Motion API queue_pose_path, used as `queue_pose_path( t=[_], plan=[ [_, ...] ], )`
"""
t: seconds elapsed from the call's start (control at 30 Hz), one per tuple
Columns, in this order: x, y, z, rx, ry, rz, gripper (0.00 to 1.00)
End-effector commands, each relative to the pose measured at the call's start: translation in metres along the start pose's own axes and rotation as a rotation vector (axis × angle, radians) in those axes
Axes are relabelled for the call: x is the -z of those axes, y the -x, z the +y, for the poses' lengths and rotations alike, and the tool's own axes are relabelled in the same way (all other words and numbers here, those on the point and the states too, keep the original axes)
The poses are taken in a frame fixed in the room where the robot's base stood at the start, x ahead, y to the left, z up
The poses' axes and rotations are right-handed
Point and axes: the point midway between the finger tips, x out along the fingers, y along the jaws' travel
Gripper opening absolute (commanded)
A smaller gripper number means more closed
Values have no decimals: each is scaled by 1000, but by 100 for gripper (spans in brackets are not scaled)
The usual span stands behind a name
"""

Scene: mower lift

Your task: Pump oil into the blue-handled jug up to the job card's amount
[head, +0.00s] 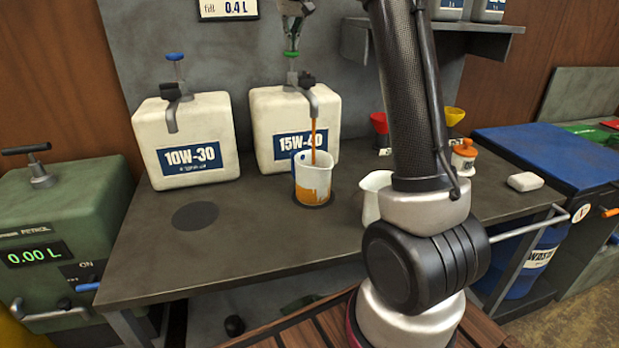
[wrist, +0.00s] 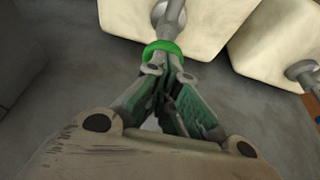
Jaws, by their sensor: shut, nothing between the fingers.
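The clear jug (head: 313,183) stands on the bench under the spout of the white 15W-40 container (head: 265,107). A strip of blue shows at its left side, and amber oil fills its lower part. A stream of oil (head: 313,140) runs from the spout into it. The pump's green top (head: 291,54) is just below my gripper (head: 292,40). My gripper is shut and empty; in the wrist view its fingertips (wrist: 169,70) are at the green ring (wrist: 176,48), and I cannot tell whether they touch. The job card (head: 228,8), cut off at the top, reads "fill 0.4 L".
A white 10W-30 container (head: 187,130) with a blue-topped pump stands left, near a dark disc (head: 195,215). A second white jug (head: 371,197) is partly hidden behind my arm. Red (head: 379,124) and yellow (head: 453,116) funnels are behind. The bench's front left is clear.

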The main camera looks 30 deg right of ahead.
Motion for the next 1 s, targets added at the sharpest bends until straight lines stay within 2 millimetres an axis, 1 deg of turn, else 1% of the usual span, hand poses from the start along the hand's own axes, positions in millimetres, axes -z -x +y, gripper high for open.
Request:
queue_pose_path(
  t=[1.0],
  plan=[
    [-14, -34, 0, 0, 0, -2, 0]
  ],
)
